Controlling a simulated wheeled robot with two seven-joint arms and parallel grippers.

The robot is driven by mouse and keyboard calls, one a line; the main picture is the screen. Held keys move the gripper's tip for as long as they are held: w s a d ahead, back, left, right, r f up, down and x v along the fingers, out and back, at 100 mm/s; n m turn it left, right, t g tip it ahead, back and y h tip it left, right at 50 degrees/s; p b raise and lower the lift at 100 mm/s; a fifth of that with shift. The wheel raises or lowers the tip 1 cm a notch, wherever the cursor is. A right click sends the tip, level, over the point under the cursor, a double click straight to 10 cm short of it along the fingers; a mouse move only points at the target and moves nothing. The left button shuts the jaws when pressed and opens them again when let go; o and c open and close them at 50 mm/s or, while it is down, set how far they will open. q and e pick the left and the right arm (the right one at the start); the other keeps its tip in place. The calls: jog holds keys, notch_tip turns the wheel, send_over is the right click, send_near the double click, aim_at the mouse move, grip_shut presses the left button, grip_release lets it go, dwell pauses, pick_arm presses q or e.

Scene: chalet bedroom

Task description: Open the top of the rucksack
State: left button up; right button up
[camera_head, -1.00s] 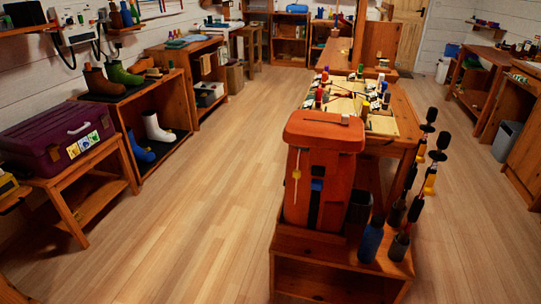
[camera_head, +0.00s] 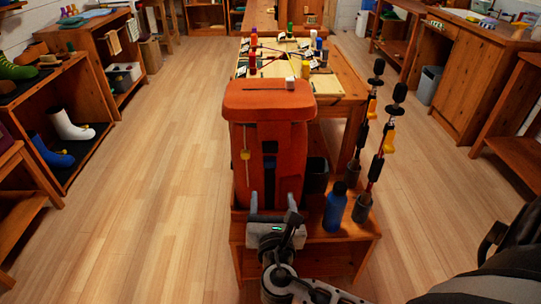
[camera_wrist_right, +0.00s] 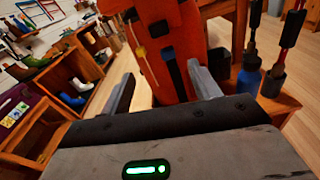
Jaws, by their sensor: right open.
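The orange rucksack (camera_head: 273,165) stands upright on a low wooden bench (camera_head: 310,226). My right gripper (camera_head: 272,200) is in front of the rucksack's lower part, below the lid. Its two fingers are apart with nothing between them. In the right wrist view the rucksack (camera_wrist_right: 163,50) shows beyond the open fingers (camera_wrist_right: 162,90). My left gripper is not in view.
A blue bottle (camera_head: 335,207), a dark cup (camera_head: 316,175) and two trekking poles (camera_head: 375,165) stand right of the rucksack. A table (camera_head: 345,88) with small items is behind it. The floor to the left is clear.

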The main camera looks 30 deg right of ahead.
jog(key=r+n, duration=0.1)
jog(key=h, duration=0.1)
send_near(270, 148)
jog(key=b+x, duration=0.1)
jog(key=x, duration=0.6)
jog(key=shift+w+d, duration=0.15)
jog(key=shift+d, duration=0.05)
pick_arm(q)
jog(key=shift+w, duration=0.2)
pick_arm(e)
jog(key=shift+w+d+t, duration=0.3)
jog(key=shift+w, duration=0.2)
